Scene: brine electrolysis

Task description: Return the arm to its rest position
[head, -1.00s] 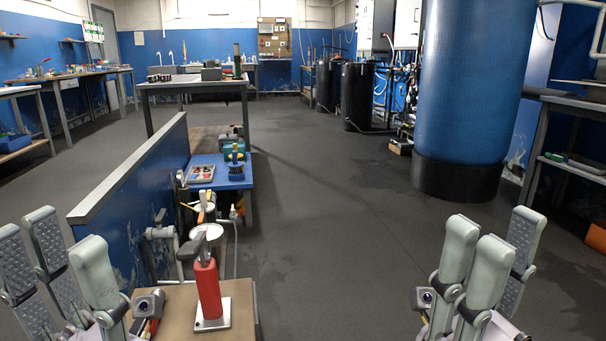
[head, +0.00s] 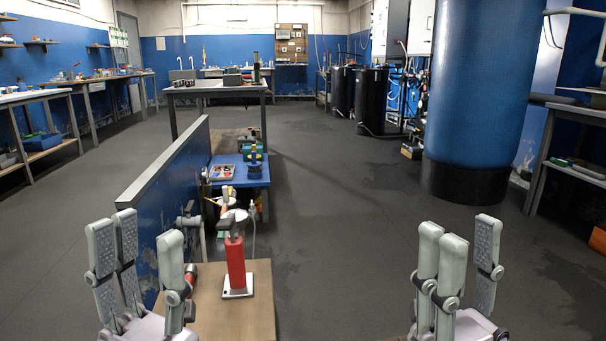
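My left gripper (head: 140,262) is at the lower left, fingers pointing up and spread apart, with nothing between them. It is beside the left edge of a small wooden-topped table (head: 255,300). My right gripper (head: 455,268) is at the lower right over the dark floor, fingers up and apart, also empty. Both palms are cut off or nearly so by the bottom edge. A red cylinder with a dark top (head: 236,264) stands upright on a pale base on the wooden table, between the two grippers and touching neither.
A low blue partition (head: 170,205) runs along the left of the table. Behind the table are a blue bench (head: 254,178) with small items and a grey table (head: 214,88). A large blue tank (head: 482,90) stands right. The floor (head: 345,230) in the middle is clear.

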